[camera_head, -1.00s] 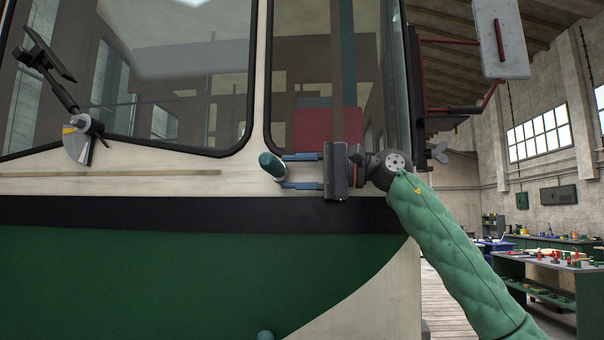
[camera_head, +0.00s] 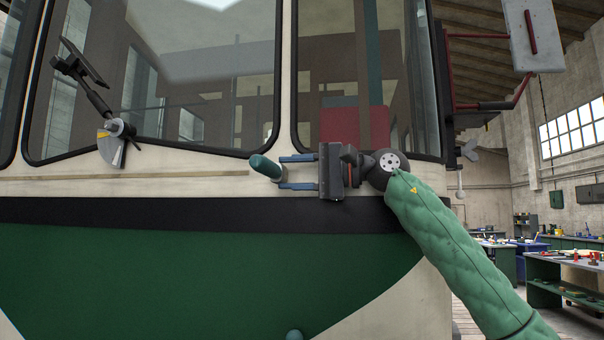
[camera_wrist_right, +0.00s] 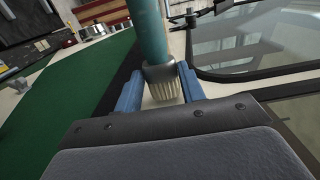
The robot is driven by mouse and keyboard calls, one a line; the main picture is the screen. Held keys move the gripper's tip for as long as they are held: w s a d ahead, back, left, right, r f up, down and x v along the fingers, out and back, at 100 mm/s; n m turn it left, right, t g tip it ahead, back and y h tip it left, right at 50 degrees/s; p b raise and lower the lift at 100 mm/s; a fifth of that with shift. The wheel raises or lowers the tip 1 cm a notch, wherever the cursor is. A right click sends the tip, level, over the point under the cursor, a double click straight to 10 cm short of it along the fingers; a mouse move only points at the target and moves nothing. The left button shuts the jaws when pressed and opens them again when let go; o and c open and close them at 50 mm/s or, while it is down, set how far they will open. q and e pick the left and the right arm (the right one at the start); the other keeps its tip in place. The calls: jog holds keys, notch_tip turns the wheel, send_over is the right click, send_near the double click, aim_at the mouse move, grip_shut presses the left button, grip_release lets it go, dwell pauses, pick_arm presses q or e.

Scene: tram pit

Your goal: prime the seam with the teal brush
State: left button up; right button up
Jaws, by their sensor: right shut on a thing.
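The teal brush (camera_head: 265,167) is held in my right gripper (camera_head: 283,172), in front of the tram's cream band below the windows. In the right wrist view the teal handle (camera_wrist_right: 152,35) rises between the two blue fingers, with a dark collar and pale bristles (camera_wrist_right: 165,92) low between them. The right gripper (camera_wrist_right: 161,85) is shut on the brush. The seam (camera_head: 130,181) appears as a thin horizontal strip on the cream band, its right end by the brush. Whether the bristles touch it cannot be told. My left gripper is not in view.
A wiper-like dark arm with a grey fan-shaped piece (camera_head: 110,143) stands out from the tram front left of the brush. A red-framed mirror (camera_head: 535,38) juts out at upper right. Workbenches (camera_head: 560,265) stand behind on the right.

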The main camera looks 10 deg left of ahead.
jog(key=shift+a, duration=0.65)
jog(key=shift+w, duration=0.3)
jog(key=shift+d, duration=0.1)
jog(key=shift+d, duration=0.55)
jog(key=shift+d+b, duration=0.65)
jog(key=shift+d, duration=0.95)
jog(key=d+b, duration=0.3)
jog(key=d, duration=1)
jog(key=shift+d, duration=0.3)
dwell(1.3)
